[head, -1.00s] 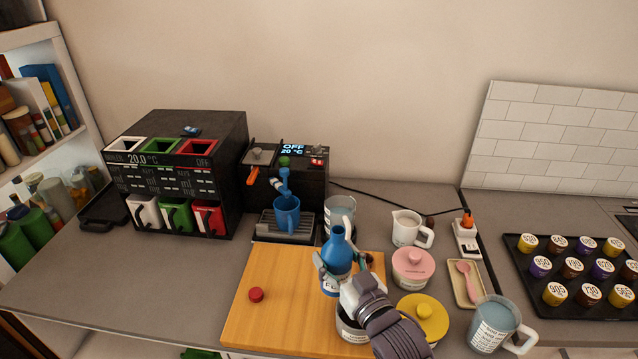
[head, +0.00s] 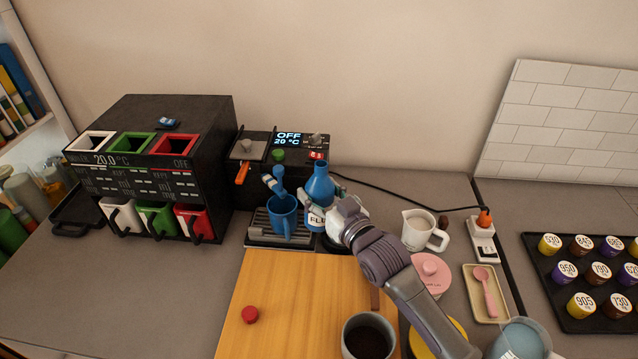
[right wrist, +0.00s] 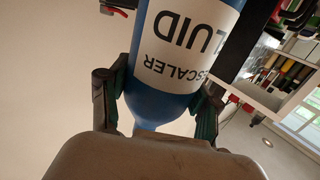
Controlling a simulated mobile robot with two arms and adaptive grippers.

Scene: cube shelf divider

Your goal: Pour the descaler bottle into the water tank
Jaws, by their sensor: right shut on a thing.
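The blue descaler bottle (head: 320,187) is upright and held above the counter, just right of the coffee machine's front. Its neck has no cap, and a red cap (head: 250,314) lies on the wooden board. My left gripper is not in view.
The coffee machine (head: 318,149) has a blue mug (head: 283,216) on its drip tray. A black three-bin dispenser (head: 150,165) stands left. A white jug (head: 424,231), pink jar (head: 430,272) and dark-filled cup (head: 368,338) are near my arm. The board's left part is mostly clear.

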